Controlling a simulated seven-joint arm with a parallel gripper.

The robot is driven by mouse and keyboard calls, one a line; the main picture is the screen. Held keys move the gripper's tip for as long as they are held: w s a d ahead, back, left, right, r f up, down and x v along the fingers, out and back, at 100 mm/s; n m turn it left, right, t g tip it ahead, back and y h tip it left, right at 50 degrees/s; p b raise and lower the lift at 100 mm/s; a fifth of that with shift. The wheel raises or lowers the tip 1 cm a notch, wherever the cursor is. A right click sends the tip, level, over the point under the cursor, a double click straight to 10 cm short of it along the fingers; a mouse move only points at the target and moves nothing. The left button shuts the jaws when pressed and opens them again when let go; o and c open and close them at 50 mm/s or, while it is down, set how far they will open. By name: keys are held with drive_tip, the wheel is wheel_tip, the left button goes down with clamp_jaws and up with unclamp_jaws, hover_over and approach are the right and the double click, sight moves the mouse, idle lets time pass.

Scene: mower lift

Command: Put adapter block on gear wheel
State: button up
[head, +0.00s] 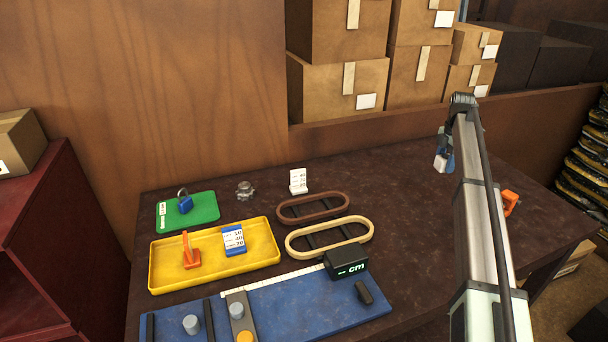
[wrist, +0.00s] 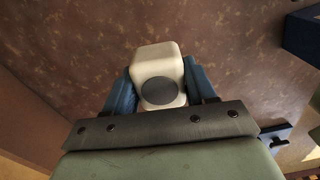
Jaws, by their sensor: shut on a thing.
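A white block with rounded edges and a dark grey disc on its face, seemingly the adapter block (wrist: 157,56), is clamped between the blue fingers of my gripper (wrist: 160,88). In the head view the white block (head: 440,163) shows small below my gripper (head: 446,156), held above the right part of the table. A small grey metal piece with a toothed outline, seemingly the gear wheel (head: 245,190), lies on the dark table near its back left, well to the left of my gripper. Nothing rests on it.
A green tray (head: 205,214) with a blue padlock and a yellow tray (head: 262,258) stand at left. Brown (head: 290,216) and cream (head: 364,236) oval rings, a white card stand (head: 298,182) and a blue measuring board (head: 300,308) are nearby. The table's back right is clear.

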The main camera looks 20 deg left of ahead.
drive_tip(key=s+a+n, duration=0.1)
drive_tip(key=s+a, duration=0.1)
drive_tip(key=a, duration=0.6)
drive_tip(key=s+a+n, duration=0.1)
drive_tip(key=s+a, duration=0.1)
drive_tip(key=a, duration=0.6)
wheel_tip(320, 180, up, 4)
hover_over(244, 185)
wheel_tip(244, 185, down, 9)
drive_tip(key=shift+f, duration=0.15)
drive_tip(key=shift+f, duration=0.1)
drive_tip(key=o, duration=1.1)
